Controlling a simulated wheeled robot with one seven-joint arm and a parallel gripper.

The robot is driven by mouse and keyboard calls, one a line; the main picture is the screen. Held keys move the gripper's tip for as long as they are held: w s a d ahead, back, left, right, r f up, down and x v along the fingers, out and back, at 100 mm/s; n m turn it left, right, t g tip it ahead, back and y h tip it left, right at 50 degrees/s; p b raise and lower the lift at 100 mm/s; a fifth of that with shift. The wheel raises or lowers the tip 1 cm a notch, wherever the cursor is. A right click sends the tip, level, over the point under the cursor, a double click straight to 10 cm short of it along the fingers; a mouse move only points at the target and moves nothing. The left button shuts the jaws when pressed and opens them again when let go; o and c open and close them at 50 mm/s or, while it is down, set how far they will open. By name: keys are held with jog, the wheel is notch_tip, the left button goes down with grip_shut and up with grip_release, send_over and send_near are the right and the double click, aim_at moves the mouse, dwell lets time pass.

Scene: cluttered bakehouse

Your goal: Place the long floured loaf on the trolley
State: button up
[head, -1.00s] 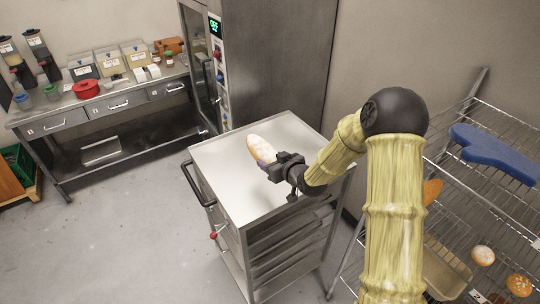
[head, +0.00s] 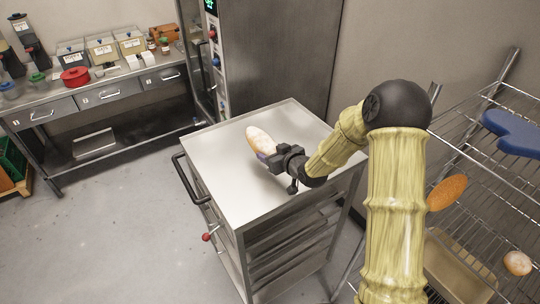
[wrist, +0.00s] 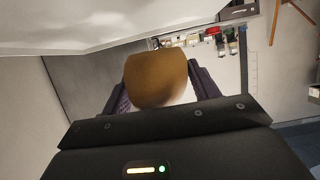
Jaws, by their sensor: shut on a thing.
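The long floured loaf (head: 260,140) is pale with a brown rim and shows over the trolley's top in the head view. My gripper (head: 268,158) is shut on its near end. In the wrist view the loaf's brown end (wrist: 157,78) sits between the two dark fingers of my gripper (wrist: 160,95). The trolley (head: 225,190) is a steel rack cart with a flat, pale top that is otherwise bare. I cannot tell whether the loaf touches the top or is held just above it.
A wire rack (head: 500,205) at the right holds a blue mitt (head: 512,131), an orange-brown loaf (head: 447,192), a round bun (head: 517,263) and a tan tray (head: 458,265). A steel oven (head: 280,60) stands behind the trolley. A workbench (head: 120,75) is at the back left.

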jog(key=shift+s, duration=0.1)
jog(key=p, duration=0.2)
send_over(272, 182)
jog(key=shift+w+f, duration=0.2)
jog(key=shift+f, duration=2.7)
jog(key=shift+f+p, duration=0.9)
jog(key=shift+f, duration=1.2)
jog(key=o, duration=0.8)
jog(key=shift+c, duration=0.2)
jog(key=shift+s, duration=0.1)
